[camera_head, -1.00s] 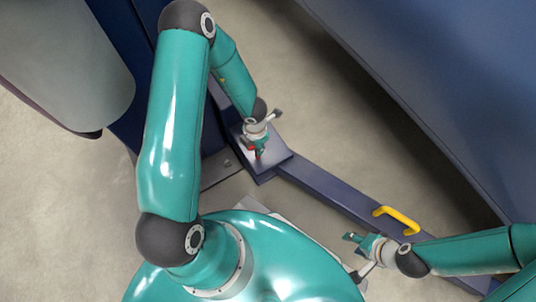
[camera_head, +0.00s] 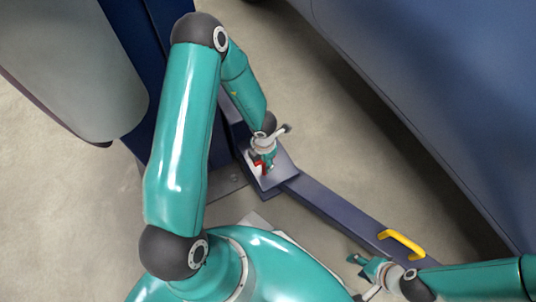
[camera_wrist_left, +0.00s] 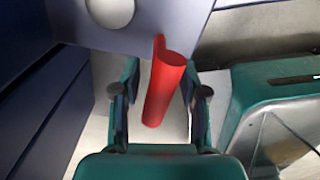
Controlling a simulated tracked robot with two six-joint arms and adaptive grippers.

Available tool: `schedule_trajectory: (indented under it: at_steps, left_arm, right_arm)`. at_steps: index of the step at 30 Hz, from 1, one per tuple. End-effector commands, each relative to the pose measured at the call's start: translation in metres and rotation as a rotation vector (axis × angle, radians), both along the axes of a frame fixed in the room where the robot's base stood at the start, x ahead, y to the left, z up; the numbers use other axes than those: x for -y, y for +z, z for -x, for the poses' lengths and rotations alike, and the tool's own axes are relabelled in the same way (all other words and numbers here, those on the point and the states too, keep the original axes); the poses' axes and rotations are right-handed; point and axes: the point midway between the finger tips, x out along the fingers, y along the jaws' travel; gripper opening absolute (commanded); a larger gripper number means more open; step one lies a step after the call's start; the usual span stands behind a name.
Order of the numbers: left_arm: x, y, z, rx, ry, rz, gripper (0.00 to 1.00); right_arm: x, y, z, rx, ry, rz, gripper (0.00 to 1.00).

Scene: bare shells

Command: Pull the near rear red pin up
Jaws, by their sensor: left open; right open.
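In the head view a little of the red pin (camera_head: 257,167) shows beside my left gripper (camera_head: 264,160), over the flat plate (camera_head: 281,180) at the end of a blue beam. The gripper hides most of the pin there. My right gripper (camera_head: 357,259) is open and empty, near the front side of the beam.
The blue beam (camera_head: 335,210) runs from the plate toward the lower right and carries a yellow handle (camera_head: 401,242). A blue post (camera_head: 155,80) stands left of the plate. A large blue body (camera_head: 430,90) fills the upper right. Concrete floor (camera_head: 310,105) lies between.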

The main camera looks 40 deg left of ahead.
Motion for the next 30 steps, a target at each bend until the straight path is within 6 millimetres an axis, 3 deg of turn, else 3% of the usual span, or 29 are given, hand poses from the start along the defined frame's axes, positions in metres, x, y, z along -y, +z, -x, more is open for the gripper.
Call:
schedule_trajectory:
  at_steps: [16,21,30]
  left_arm:
    - [0.000,0.091,0.001,0.005,0.001,-0.002,0.43]
    - [0.001,0.105,0.003,0.001,0.000,0.001,0.43]
    - [0.001,0.107,0.003,0.000,-0.001,0.002,0.43]
  right_arm:
    - [0.000,0.000,0.000,0.000,0.000,0.000,0.47]
    - [0.000,0.000,0.000,0.000,0.000,0.000,0.47]
    - [0.000,-0.001,0.000,0.000,0.000,0.000,0.47]
